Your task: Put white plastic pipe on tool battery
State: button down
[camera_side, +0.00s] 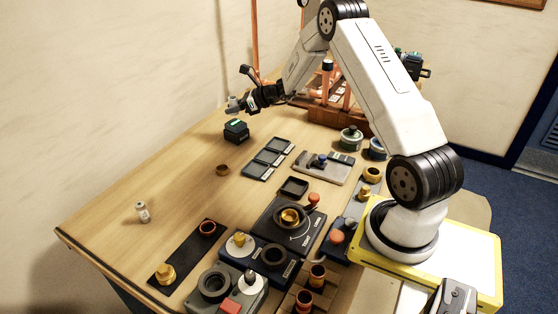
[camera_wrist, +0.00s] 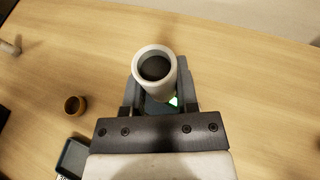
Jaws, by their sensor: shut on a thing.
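The white plastic pipe (camera_wrist: 154,64) is a short, pale, open-ended tube. In the side view the pipe (camera_side: 233,103) sits at the tip of my gripper (camera_side: 246,101), just above the tool battery. My gripper (camera_wrist: 156,108) is shut on the pipe. The tool battery (camera_side: 236,131) is a dark block with a green patch on top, standing on the table's far left part. In the wrist view part of the battery (camera_wrist: 187,80) shows behind and below the pipe. Whether the pipe touches the battery cannot be told.
A small brown ring (camera_side: 222,169) lies in front of the battery, and a dark divided tray (camera_side: 268,158) lies to its right. A small white bottle-like piece (camera_side: 142,211) stands near the left edge. Copper pipework (camera_side: 327,100) stands behind. Table left of the battery is clear.

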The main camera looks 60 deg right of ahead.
aim_at(235, 123)
jog(key=shift+f, duration=1.5)
jog(key=shift+c, duration=1.8)
grip_release()
jog(key=shift+f, duration=0.1)
jog(key=shift+s+d+r, duration=0.15)
jog(key=shift+s+r, duration=0.15)
jog(key=shift+s, duration=0.05)
jog(key=v, duration=1.1)
